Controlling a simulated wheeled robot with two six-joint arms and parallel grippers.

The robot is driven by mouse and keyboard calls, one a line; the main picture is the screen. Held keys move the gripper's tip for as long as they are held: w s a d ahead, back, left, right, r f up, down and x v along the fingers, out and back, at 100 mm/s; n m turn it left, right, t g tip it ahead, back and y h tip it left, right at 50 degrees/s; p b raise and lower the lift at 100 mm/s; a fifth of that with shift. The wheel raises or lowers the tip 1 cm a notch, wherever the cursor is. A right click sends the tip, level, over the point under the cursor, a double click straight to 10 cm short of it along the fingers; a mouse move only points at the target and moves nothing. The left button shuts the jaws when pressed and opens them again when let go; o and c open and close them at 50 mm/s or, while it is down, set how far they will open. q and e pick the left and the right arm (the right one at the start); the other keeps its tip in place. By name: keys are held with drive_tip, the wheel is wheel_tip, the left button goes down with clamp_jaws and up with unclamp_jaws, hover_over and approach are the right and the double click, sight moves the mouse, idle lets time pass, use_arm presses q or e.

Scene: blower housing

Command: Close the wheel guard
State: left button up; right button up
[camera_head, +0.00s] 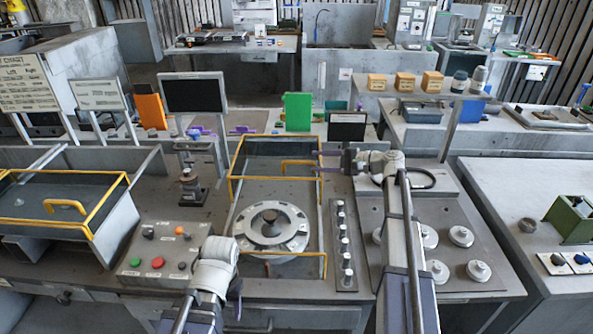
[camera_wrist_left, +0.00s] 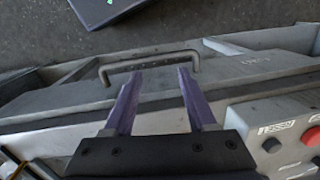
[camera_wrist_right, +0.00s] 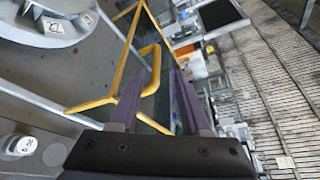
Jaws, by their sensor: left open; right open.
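The wheel guard (camera_head: 233,160), a clear panel with a yellow frame, stands raised behind the round metal wheel (camera_head: 270,227). The wheel lies uncovered in the housing and also shows in the right wrist view (camera_wrist_right: 55,22). The guard's yellow handle (camera_head: 298,162) faces my right gripper (camera_wrist_right: 160,72). In the right wrist view the handle (camera_wrist_right: 151,62) appears between the open fingers; contact cannot be told. My left gripper (camera_wrist_left: 157,74) is open and empty, low at the bench front. In its view a drawer front with a grey bar handle (camera_wrist_left: 150,60) lies beyond the fingertips.
A button panel (camera_head: 160,255) is left of the housing, and a row of knobs (camera_head: 345,245) right of it. Another yellow-framed cover (camera_head: 95,230) is at the far left. Several round knobs sit on a plate (camera_head: 450,270) at right. A black screen (camera_head: 194,94) stands behind.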

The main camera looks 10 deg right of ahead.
sight(302, 162)
use_arm(q)
drive_tip(key=shift+f, duration=0.35)
use_arm(e)
drive_tip(key=shift+f, duration=0.35)
use_arm(q)
drive_tip(key=shift+f+b, duration=0.8)
drive_tip(key=shift+b, duration=0.05)
use_arm(e)
drive_tip(key=shift+x, duration=3.9)
drive_tip(key=shift+c, duration=0.3)
clamp_jaws()
